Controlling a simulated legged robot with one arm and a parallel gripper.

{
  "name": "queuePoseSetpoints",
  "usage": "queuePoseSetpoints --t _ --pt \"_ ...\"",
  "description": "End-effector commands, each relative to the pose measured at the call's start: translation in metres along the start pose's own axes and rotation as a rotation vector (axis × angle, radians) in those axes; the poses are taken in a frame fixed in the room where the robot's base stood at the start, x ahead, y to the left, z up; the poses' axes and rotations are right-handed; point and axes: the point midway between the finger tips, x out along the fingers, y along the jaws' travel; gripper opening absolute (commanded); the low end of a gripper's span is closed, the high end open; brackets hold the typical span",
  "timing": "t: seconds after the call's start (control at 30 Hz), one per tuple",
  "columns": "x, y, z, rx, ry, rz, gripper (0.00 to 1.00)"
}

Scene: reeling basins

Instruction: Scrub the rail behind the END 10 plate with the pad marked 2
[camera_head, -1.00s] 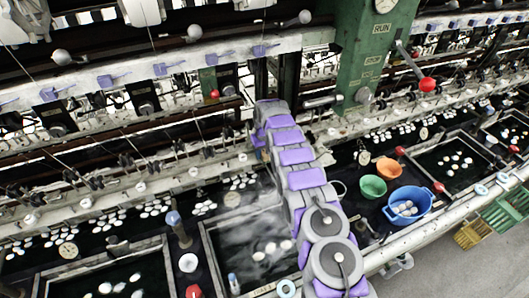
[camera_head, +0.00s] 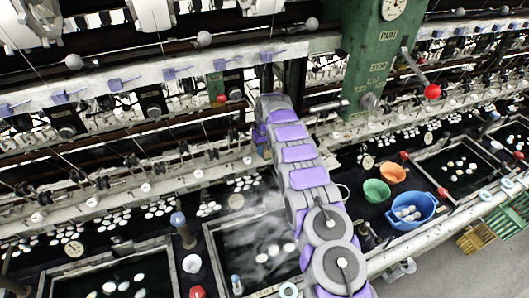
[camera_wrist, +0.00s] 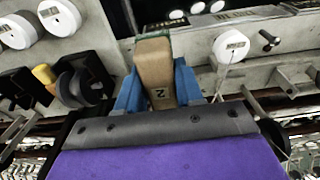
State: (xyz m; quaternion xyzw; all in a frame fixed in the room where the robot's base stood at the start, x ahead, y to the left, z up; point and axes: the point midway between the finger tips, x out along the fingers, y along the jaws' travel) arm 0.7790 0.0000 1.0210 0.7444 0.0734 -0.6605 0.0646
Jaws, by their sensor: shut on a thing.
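My gripper (camera_wrist: 158,82) shows in the wrist view with its two blue fingers shut on a tan pad (camera_wrist: 153,58). The pad bears a dark mark that reads as a 2, and it points away from my wrist toward a pale grey metal surface (camera_wrist: 205,50). I cannot tell whether the pad's far end touches that surface. In the head view my arm reaches to the machine's long rail (camera_head: 130,193), and its end hides the pad. I cannot read an END 10 plate in either view.
A green post (camera_head: 365,75) marked RUN and STOP, with a red-knobbed lever (camera_head: 432,91), stands right of my arm. A steaming basin (camera_head: 212,240) lies below it. Green (camera_head: 376,191), orange (camera_head: 391,172) and blue bowls (camera_head: 411,222) sit to the right. White round parts line the rail.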

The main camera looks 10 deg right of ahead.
Motion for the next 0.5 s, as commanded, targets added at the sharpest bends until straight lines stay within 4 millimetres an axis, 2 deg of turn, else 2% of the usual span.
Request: queuePoseSetpoints --t 0.2,0.5 --pt "-0.02 0.0 -0.003 0.0 0.003 0.0 0.12" --pt "-0.025 0.0 0.005 -0.001 -0.002 0.0 0.12"
